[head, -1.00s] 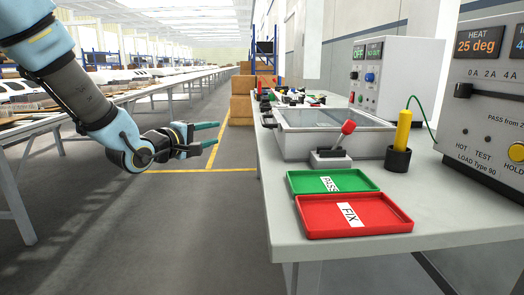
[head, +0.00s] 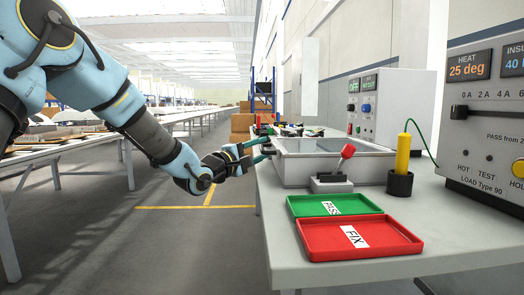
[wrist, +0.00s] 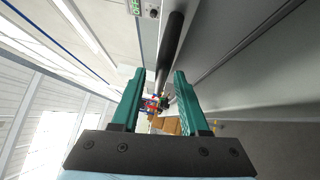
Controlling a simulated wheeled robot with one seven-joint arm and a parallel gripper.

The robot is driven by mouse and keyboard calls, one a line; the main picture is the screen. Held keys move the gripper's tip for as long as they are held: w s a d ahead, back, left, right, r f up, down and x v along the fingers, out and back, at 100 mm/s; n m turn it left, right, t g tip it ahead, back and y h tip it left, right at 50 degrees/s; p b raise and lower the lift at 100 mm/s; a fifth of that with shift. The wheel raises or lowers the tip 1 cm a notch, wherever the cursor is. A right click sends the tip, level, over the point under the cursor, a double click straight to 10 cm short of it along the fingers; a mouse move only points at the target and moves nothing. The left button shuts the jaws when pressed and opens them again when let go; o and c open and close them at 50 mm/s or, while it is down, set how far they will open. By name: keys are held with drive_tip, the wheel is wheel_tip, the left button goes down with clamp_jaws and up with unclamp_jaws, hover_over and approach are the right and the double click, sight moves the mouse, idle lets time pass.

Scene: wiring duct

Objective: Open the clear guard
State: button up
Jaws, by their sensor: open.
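The clear guard (head: 325,146) is the see-through lid on a grey box (head: 325,172) on the bench, and it lies flat and closed. Its black handle, on the box's left side, is mostly hidden by my fingers in the head view. In the wrist view a black bar, which looks like this handle (wrist: 174,40), runs lengthwise between the fingers. My gripper (head: 268,148) is at the box's left edge, its teal fingers pointing at the handle. In the wrist view my gripper (wrist: 160,74) is open, with gaps beside the bar; I cannot tell whether either finger touches it.
A red-knobbed lever (head: 345,152) stands before the box. A green PASS tray (head: 305,205) and red FIX tray (head: 325,240) lie nearer. A yellow probe (head: 403,150) stands in a black holder at right. The aisle left of the bench is clear.

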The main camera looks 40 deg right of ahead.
drive_tip(key=shift+d, duration=0.4)
clamp_jaws()
idle(1.2)
